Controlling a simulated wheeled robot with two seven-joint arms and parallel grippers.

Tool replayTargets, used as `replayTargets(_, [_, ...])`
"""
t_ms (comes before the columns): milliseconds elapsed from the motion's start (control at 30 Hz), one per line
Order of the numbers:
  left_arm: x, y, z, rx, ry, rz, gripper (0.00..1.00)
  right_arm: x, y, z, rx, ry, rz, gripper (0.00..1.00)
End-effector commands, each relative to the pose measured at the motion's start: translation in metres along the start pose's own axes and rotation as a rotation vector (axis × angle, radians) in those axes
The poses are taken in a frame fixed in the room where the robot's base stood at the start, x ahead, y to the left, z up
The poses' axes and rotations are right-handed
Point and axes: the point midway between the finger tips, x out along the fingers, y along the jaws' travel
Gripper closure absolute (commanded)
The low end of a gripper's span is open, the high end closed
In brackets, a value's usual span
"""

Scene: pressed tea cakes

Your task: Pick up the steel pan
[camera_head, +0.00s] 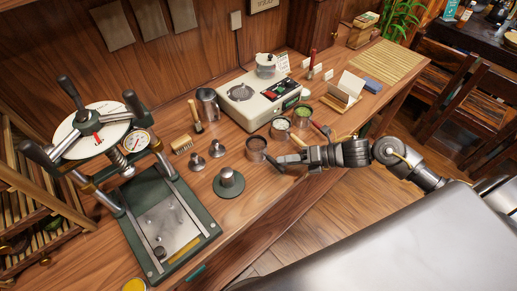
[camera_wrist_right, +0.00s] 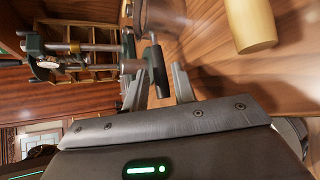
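The steel pan (camera_head: 256,147) appears to be the small round metal vessel with brown contents near the middle of the table's front edge. My right gripper (camera_head: 275,166) is low beside it, on its near right side. In the right wrist view, a dark handle (camera_wrist_right: 157,68) lies between the two spread fingers of the right gripper (camera_wrist_right: 158,88). Gaps show between the handle and the fingers. The blurred metal body (camera_wrist_right: 165,15) lies beyond the handle. My left gripper is out of view.
A wooden handle (camera_head: 297,141) lies close to the right gripper; its pale end shows in the wrist view (camera_wrist_right: 250,25). Two tins (camera_head: 281,128) (camera_head: 304,113) stand behind. A scale (camera_head: 258,103), a press (camera_head: 130,190) and a tamper on a green disc (camera_head: 228,182) stand around.

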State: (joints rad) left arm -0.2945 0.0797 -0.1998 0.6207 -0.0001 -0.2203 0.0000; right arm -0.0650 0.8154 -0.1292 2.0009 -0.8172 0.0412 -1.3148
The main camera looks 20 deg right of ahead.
Motion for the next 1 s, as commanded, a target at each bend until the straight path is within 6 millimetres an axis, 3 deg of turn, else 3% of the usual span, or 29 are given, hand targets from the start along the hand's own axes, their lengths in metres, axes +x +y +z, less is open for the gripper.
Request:
replayTargets(133, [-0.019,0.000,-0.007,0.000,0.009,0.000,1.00,0.020,0.007,0.003,0.004,-0.003,0.005,0.73])
replayTargets(300, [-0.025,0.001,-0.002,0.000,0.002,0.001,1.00,0.042,0.004,0.001,0.001,-0.002,0.002,0.73])
replayTargets(600, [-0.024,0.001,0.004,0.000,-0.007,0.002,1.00,0.047,0.002,-0.001,-0.001,0.000,0.000,0.73])
replayTargets(800, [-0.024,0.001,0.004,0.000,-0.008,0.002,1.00,0.047,0.002,-0.001,0.000,-0.001,0.000,0.99])
replayTargets(1000, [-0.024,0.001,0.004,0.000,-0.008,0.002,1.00,0.047,0.003,0.000,-0.002,-0.002,0.001,1.00])
